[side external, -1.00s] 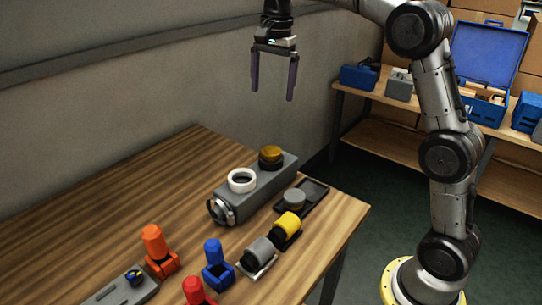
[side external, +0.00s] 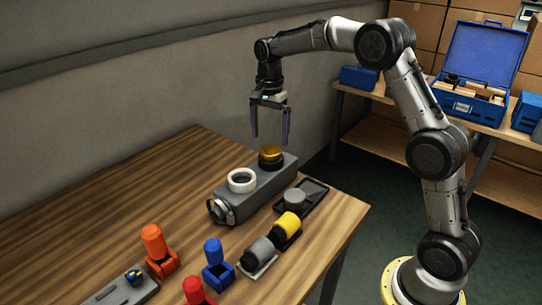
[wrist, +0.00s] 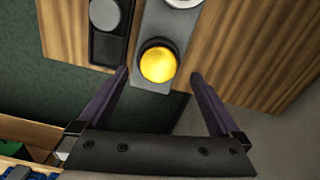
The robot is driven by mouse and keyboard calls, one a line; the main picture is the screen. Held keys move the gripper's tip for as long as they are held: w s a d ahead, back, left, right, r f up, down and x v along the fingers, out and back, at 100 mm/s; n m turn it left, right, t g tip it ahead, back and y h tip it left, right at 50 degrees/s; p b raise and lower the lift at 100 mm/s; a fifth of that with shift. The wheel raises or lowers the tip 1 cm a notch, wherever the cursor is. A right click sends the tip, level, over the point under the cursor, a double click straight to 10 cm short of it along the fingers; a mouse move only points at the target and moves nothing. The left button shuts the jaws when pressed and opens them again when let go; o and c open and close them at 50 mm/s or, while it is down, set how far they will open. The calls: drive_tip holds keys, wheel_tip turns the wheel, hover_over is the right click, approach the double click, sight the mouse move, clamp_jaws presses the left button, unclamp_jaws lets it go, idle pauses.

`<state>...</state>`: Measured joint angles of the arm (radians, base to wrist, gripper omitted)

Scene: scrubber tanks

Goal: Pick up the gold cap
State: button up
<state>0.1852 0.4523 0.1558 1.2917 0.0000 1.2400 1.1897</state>
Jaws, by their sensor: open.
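The gold cap (side external: 271,154) sits on top of the far end of a grey box-shaped tank (side external: 258,188) on the wooden table. In the wrist view the gold cap (wrist: 158,62) is round and bright, lying between the lines of my two fingers and beyond their tips. My gripper (side external: 270,142) is open and empty, pointing down just above the cap. It also shows in the wrist view (wrist: 158,74), with a finger on each side of the cap. I see no contact between the fingers and the cap.
A white ring (side external: 241,181) sits on the tank beside the cap. A dark tray (side external: 318,190) with a grey cap (side external: 295,196) lies right of the tank. Yellow (side external: 288,224), grey (side external: 260,249), blue (side external: 216,265) and orange (side external: 159,250) parts stand nearer.

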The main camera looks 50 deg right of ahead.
sight(271, 150)
wheel_tip(271, 150, down, 5)
drive_tip(key=shift+d+r, duration=0.1)
drive_tip(key=shift+d, duration=0.05)
drive_tip(key=c, duration=1.6)
